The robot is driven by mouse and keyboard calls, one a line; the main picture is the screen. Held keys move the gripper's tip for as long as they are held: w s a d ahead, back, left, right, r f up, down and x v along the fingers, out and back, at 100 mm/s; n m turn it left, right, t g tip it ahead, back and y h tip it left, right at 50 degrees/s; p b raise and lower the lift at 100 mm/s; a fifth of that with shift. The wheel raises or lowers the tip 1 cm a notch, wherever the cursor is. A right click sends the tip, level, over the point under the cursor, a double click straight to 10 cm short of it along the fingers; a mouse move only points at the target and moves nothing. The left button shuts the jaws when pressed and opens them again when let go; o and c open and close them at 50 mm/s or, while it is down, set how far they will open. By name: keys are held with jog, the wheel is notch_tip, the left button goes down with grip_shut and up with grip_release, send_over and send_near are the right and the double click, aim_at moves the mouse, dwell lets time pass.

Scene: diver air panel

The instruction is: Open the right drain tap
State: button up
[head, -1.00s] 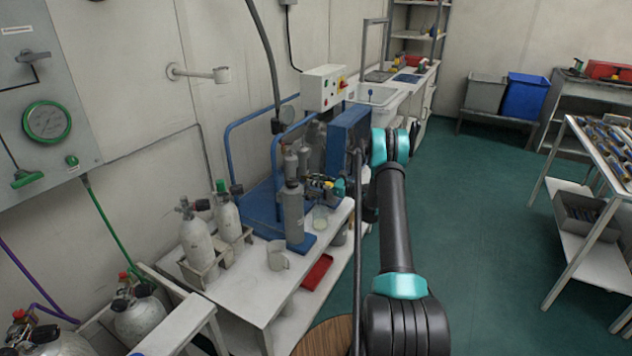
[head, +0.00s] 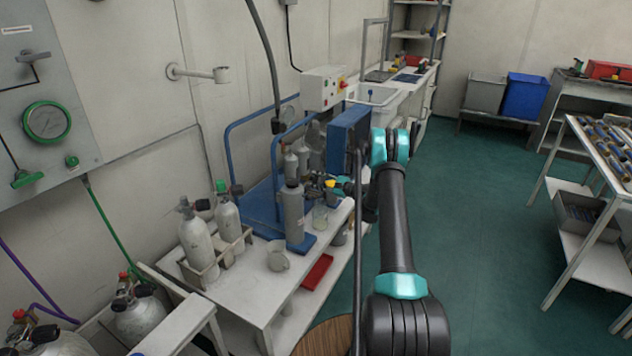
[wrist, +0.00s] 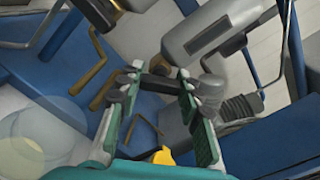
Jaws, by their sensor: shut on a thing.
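Grey filter cylinders stand on the blue compressor frame; the front cylinder (head: 293,215) shows in the head view, and a grey cylinder (wrist: 215,32) lies across the top of the wrist view. My gripper (head: 333,186) is beside the front cylinder, small in the head view. In the wrist view my gripper (wrist: 167,84) has its fingers on both sides of a dark tap lever (wrist: 160,83) and is shut on it. A brownish fitting (wrist: 160,66) is just beyond the lever. Bent brass pipes (wrist: 97,88) are to the left. Whether the tap is open cannot be told.
A clear jar (head: 320,218) stands under my gripper on the white bench (head: 240,292). The green floor (head: 470,240) to the right is clear.

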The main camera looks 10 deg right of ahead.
jog(key=n, duration=0.4)
jog(key=shift+n, duration=1.9)
jog(key=shift+s, duration=0.1)
jog(key=o, duration=1.2)
jog(key=v, duration=1.2)
